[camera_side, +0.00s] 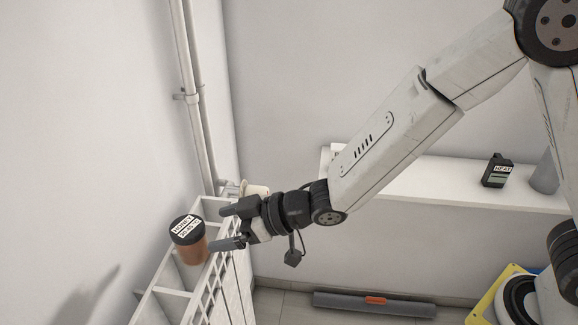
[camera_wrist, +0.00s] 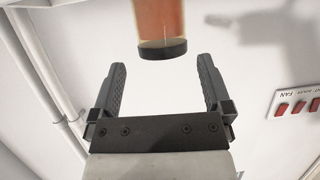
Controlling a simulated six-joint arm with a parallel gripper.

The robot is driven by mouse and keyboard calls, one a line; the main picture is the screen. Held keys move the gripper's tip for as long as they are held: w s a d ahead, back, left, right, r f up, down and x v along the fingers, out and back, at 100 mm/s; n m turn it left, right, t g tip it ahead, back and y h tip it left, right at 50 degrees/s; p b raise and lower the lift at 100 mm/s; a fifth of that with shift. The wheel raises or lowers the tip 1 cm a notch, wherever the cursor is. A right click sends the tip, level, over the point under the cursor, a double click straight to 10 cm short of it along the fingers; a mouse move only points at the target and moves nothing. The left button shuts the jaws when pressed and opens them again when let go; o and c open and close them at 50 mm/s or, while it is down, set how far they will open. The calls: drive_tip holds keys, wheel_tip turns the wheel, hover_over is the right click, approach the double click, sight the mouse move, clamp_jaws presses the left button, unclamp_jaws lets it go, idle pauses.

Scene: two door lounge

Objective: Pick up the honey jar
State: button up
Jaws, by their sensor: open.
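The honey jar (camera_side: 193,250) is an amber-brown jar with a black lid and a white label on the lid. It stands upright on top of the white radiator (camera_side: 228,285). My gripper (camera_side: 217,228) is open and empty to the right of the jar, its fingers pointing at it. In the wrist view the jar (camera_wrist: 160,18) lies beyond my gripper (camera_wrist: 161,61), roughly centred between the two fingertips, with its lid edge near tip level.
Pipes (camera_side: 190,95) run up the wall behind the radiator. A white shelf (camera_side: 430,180) on the right holds a dark container (camera_side: 497,171). A grey roll (camera_side: 350,304) lies on the floor. A red-switch panel (camera_wrist: 298,104) is on the wall.

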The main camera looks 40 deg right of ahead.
sight(189, 234)
drive_tip(key=shift+x, duration=1.25)
drive_tip(key=shift+f, duration=0.1)
drive_tip(key=shift+x, duration=2.55)
clamp_jaws()
drive_tip(key=shift+r, duration=0.25)
